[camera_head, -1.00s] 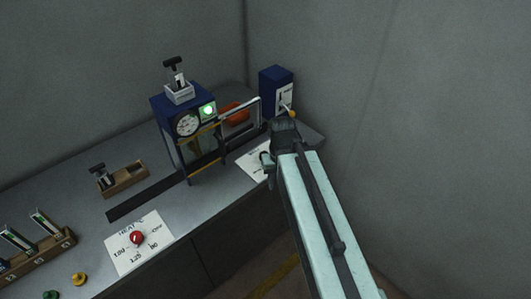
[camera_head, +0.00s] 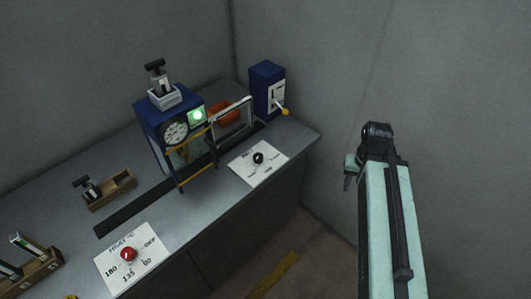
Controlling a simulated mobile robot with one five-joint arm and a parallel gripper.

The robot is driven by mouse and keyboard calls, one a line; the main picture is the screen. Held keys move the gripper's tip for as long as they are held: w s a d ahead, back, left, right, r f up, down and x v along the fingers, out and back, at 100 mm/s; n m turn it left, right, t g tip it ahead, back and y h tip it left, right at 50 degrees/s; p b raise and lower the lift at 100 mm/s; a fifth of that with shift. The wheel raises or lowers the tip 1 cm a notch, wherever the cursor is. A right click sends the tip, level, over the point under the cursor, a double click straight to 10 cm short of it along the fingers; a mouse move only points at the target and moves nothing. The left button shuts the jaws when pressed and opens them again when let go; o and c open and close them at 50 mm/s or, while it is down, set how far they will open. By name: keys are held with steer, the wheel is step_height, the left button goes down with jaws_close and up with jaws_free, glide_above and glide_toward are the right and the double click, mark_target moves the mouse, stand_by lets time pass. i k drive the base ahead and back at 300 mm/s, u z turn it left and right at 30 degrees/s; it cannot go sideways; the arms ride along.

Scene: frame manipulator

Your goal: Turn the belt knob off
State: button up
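The belt knob (camera_head: 258,158) is a small black knob on a white label card (camera_head: 270,167) on the right part of the bench. The card's lettering is too small to read fully, and which mark the knob points to is unclear. My gripper (camera_head: 352,168) is to the right of the card, past the bench's right edge and apart from the knob. Only part of it shows beyond my arm, so its opening is hidden.
A red heat knob (camera_head: 128,254) sits on a card at the front. A blue machine (camera_head: 166,128) with a dial and lit green lamp stands over a dark belt (camera_head: 130,212). A blue box (camera_head: 268,86) with a yellow-tipped lever (camera_head: 285,111) is behind the knob. Wooden holders stand left.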

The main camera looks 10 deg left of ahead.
mark_target(258, 158)
steer(key=k, duration=0.8)
steer(key=u, duration=0.7)
steer(key=i, duration=1)
